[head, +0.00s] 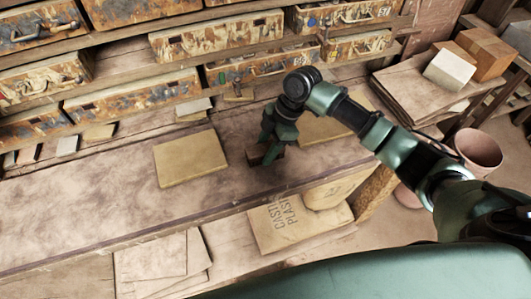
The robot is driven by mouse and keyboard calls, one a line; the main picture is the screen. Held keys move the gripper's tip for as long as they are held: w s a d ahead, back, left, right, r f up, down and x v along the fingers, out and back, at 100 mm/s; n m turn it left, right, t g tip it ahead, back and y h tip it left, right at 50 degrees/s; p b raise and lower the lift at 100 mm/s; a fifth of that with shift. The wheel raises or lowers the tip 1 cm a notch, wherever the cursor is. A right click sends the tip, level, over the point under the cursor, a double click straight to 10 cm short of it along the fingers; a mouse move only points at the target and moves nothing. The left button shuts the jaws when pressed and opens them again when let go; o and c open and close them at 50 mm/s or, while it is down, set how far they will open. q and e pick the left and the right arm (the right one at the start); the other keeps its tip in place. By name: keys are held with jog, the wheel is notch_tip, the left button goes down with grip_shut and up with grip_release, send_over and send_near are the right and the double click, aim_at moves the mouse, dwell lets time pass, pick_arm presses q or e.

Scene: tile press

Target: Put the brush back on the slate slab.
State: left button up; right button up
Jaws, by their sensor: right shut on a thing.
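My right gripper (272,155) is over the workbench, near its front edge, pointing down. It is shut on a small dark brown block-like thing (256,155), which looks like the brush. The fingers hide part of it, and I cannot tell whether it touches the bench top. A flat yellowish slab (190,158) lies on the bench just left of the gripper, apart from it. Another flat tan slab (322,130) lies to the right, partly behind my arm. I cannot tell which one is the slate slab. My left gripper is out of view.
Several worn drawers (215,35) line the back above the bench (100,190). A printed plaster bag (290,222) lies on the shelf below. Stacked boards and blocks (425,90) and a pinkish bucket (478,150) stand at right.

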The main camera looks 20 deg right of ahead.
notch_tip(320, 180, down, 3)
jog(key=shift+r, duration=0.1)
jog(key=o, duration=1.2)
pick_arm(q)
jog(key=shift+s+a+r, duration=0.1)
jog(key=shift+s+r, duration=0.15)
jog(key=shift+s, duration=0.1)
pick_arm(e)
jog(key=b+v, duration=0.2)
jog(key=v, duration=1)
jog(key=shift+s, duration=0.1)
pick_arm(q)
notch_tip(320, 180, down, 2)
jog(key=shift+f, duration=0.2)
pick_arm(e)
jog(key=shift+a, duration=0.1)
